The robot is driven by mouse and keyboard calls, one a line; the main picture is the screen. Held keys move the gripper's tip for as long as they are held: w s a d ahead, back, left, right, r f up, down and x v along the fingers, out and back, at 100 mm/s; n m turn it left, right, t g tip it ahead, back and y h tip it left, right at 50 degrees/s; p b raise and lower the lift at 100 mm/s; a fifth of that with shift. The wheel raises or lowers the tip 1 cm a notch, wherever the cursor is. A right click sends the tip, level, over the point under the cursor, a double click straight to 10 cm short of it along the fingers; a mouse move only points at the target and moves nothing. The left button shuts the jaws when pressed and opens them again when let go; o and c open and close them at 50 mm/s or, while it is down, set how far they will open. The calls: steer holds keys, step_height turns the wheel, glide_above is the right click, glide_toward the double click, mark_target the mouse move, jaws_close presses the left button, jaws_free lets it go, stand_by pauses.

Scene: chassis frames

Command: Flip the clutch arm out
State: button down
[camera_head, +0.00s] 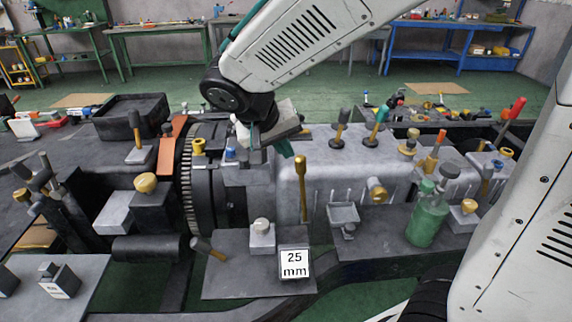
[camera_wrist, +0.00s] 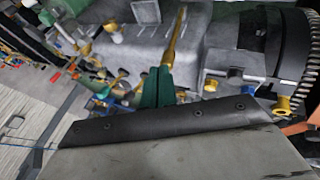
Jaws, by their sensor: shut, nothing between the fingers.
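A long brass lever (camera_head: 302,188), which looks like the clutch arm, stands upright against the front of the pale grey housing (camera_head: 338,160). It also shows in the wrist view (camera_wrist: 177,38). My gripper (camera_head: 284,148) reaches down from above with its green fingers shut and empty. Its tips are just up and left of the lever's thick top end. In the wrist view the green fingertips (camera_wrist: 157,84) sit close beside the lever's near end; I cannot tell whether they touch it.
A toothed black ring (camera_head: 187,175) and an orange plate (camera_head: 171,145) are left of the gripper. Knobbed levers (camera_head: 376,125) rise from the housing top on the right. A green bottle (camera_head: 428,218) and a "25 mm" block (camera_head: 295,263) stand in front.

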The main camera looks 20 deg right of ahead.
steer(key=w+a+f+t, duration=0.1)
steer(key=w+a+f, duration=0.2)
steer(key=w+a, duration=0.2)
steer(key=shift+a+h, duration=0.3)
steer(key=shift+a, duration=0.1)
steer(key=shift+f, duration=0.15)
steer(key=w+d+f, duration=0.2)
steer(key=d+f, duration=0.5)
steer(key=d, duration=0.2)
steer(key=shift+w+d+f, duration=0.15)
steer(key=shift+w+f, duration=0.05)
steer(key=shift+w, duration=0.15)
steer(key=shift+t, duration=0.3)
